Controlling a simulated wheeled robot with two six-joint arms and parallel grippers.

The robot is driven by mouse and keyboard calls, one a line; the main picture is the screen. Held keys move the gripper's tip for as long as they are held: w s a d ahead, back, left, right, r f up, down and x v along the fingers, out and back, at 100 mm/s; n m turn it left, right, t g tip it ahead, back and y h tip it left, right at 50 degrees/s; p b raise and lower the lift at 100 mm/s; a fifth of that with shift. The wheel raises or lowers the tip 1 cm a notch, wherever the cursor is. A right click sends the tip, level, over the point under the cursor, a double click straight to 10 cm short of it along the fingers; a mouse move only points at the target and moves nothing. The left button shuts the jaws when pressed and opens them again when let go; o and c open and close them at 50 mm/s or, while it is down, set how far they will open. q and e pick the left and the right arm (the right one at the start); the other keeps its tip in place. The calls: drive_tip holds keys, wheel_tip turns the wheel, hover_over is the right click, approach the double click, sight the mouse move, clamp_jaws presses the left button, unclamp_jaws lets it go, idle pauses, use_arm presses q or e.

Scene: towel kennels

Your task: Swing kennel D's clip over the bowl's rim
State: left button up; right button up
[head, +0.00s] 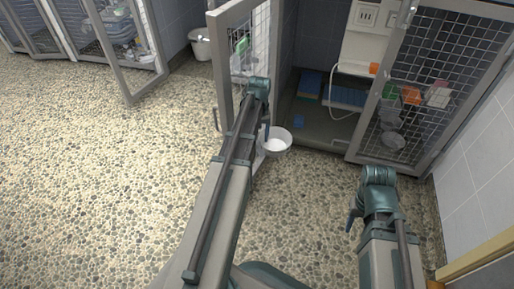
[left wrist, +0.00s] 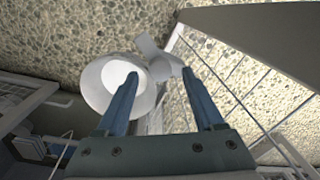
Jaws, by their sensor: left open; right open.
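The white bowl (head: 278,142) is at the front of the open kennel, beside its left door. My left gripper (head: 266,132) points down by the bowl. In the left wrist view its blue fingers (left wrist: 160,74) are apart, with the pale piece beyond their tips. My right gripper (head: 352,220) is open, low at the right, away from the bowl.
The left mesh door (head: 225,92) stands open close to my left arm. A right mesh door (head: 445,75) has several small containers behind it. Blue folded items (head: 345,95) lie inside the kennel. Pebbled floor (head: 110,190) at the left is clear.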

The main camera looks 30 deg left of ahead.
sight(259, 148)
use_arm(q)
wheel_tip(259, 148, down, 2)
drive_tip(key=shift+f+b, duration=0.25)
drive_tip(key=shift+b, duration=0.45)
drive_tip(key=shift+r, duration=0.1)
clamp_jaws()
